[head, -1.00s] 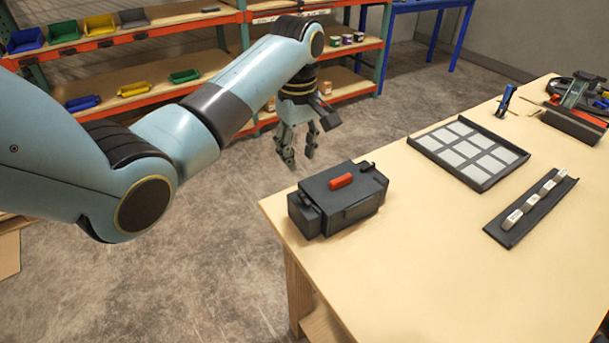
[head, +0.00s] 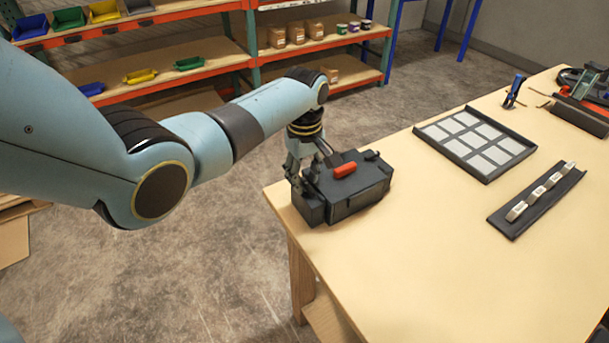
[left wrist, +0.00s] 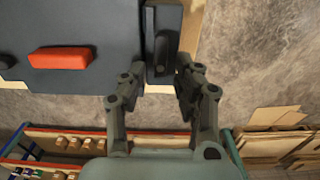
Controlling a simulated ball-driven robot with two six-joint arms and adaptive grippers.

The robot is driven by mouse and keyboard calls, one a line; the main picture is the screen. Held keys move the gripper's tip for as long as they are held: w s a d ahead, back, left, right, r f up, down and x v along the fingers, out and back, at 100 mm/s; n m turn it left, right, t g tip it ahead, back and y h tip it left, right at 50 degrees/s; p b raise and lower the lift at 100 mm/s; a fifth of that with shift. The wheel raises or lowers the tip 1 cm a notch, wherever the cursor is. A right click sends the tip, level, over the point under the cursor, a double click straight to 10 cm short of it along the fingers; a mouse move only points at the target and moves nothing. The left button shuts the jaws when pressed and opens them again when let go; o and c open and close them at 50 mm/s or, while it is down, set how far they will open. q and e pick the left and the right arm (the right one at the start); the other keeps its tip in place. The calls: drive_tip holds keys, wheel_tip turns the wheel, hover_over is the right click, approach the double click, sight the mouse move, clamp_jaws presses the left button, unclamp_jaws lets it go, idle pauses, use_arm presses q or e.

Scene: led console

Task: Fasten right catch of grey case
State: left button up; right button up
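The grey case (head: 352,194) stands near the table's left corner, with a red handle (head: 345,170) on its lid. My left gripper (head: 302,178) is at the left end of the case, partly hidden by it. In the left wrist view the case (left wrist: 95,20) fills the upper left, with the red handle (left wrist: 60,58) on it. A dark, bar-like catch piece (left wrist: 162,40) runs along the case's end. My left gripper's fingers (left wrist: 160,82) are apart, one on each side of this piece's near end. I cannot tell whether they touch it. My right gripper is not in view.
On the wooden table (head: 410,260) lie a tray of pale squares (head: 473,142) and a dark rail with small silver blocks (head: 535,200). A blue clamp (head: 513,92) stands further back. Shelves with bins (head: 140,76) stand behind. The table's front is clear.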

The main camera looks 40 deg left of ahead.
use_arm(q)
clamp_jaws()
drive_tip(key=shift+n, duration=0.3)
drive_tip(key=shift+s+r+n+p, duration=0.1)
drive_tip(key=shift+n+p, duration=0.55)
drive_tip(key=shift+n, duration=0.15)
drive_tip(key=n, duration=0.2)
drive_tip(key=shift+n, duration=0.4)
drive_tip(key=n, duration=0.6)
drive_tip(key=shift+s, duration=0.25)
drive_tip(key=n, duration=0.4)
drive_tip(key=shift+s+d+n, duration=0.1)
drive_tip(key=shift+n, duration=1.3)
